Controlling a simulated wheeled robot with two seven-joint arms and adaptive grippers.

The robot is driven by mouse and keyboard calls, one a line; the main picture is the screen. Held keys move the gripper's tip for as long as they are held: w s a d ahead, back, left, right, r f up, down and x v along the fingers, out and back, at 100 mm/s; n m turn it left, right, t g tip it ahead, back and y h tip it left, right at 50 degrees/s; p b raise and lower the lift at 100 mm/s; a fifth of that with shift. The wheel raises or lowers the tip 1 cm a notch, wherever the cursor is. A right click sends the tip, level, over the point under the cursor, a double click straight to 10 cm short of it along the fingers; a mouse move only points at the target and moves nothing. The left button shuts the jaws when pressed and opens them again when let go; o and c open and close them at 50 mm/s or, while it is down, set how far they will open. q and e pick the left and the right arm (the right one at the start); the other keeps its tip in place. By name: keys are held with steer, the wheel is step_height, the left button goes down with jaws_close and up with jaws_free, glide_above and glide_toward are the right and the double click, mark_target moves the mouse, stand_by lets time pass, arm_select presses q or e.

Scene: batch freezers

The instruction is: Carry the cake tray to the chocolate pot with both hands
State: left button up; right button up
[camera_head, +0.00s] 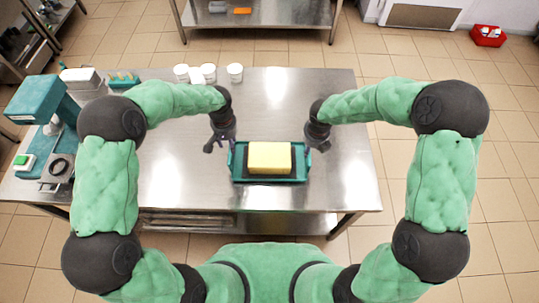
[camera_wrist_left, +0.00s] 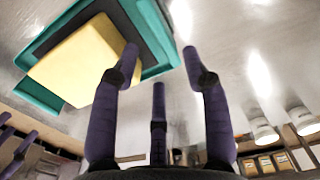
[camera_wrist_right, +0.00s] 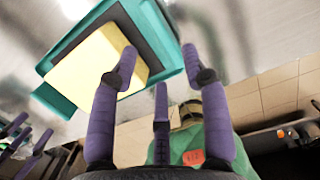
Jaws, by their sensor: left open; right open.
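The cake tray (camera_head: 240,177) is a teal tray with a dark inner surface, lying on the steel table. A yellow block of cake (camera_head: 270,157) sits on it. My left gripper (camera_head: 219,145) is open at the tray's left end, and my right gripper (camera_head: 318,142) is open at its right end. In the left wrist view the tray (camera_wrist_left: 40,97) and cake (camera_wrist_left: 85,63) show beyond the spread purple fingers. The right wrist view also shows the tray (camera_wrist_right: 52,98) and cake (camera_wrist_right: 90,75). I cannot make out a chocolate pot for certain.
White cups (camera_head: 208,73) stand at the table's back edge. A teal machine (camera_head: 45,99), a white container (camera_head: 80,78) and a small scale-like device (camera_head: 57,170) are at the left. The steel table (camera_head: 180,180) is clear around the tray. A red box (camera_head: 488,36) lies on the floor at the far right.

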mark_target(231, 155)
arm_select(q)
steer(key=shift+s+r, duration=0.1)
steer(key=shift+s, duration=0.1)
arm_select(e)
steer(key=shift+s+r, duration=0.1)
steer(key=shift+s, duration=0.1)
arm_select(q)
step_height(231, 155, down, 11)
steer(key=shift+w+r, duration=0.1)
arm_select(e)
steer(key=f, duration=0.3)
steer(key=w+f, duration=0.1)
steer(key=f, duration=0.6)
steer(key=shift+w+f, duration=0.35)
steer(key=shift+f, duration=0.05)
arm_select(q)
jaws_close()
arm_select(e)
jaws_close()
steer(key=shift+w, duration=0.1)
